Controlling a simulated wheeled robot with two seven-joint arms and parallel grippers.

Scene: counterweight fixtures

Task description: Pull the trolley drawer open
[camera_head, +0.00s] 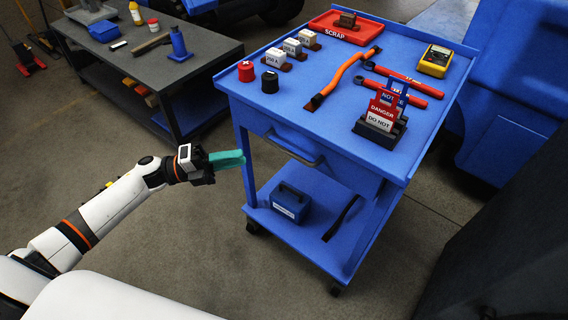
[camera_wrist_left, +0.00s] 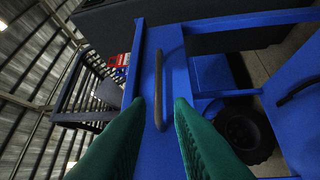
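The blue trolley (camera_head: 300,118) stands in front of me. Its drawer (camera_head: 340,168) sits under the top and looks flush with the frame. A dark bar handle (camera_head: 292,150) runs across the drawer front. My left gripper (camera_head: 230,159), with green fingers, is left of the handle and apart from it. In the left wrist view the fingers (camera_wrist_left: 160,104) are spread, with nothing between them. The handle (camera_wrist_left: 159,85) shows beyond, lined up with the gap between the fingertips. My right gripper is not in view.
The trolley top holds a red scrap tray (camera_head: 322,31), an orange-handled tool (camera_head: 345,76), a yellow meter (camera_head: 435,60) and danger signs (camera_head: 382,112). A blue box (camera_head: 291,203) sits on the lower shelf. A grey workbench (camera_head: 170,65) stands behind left. Floor left of the trolley is clear.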

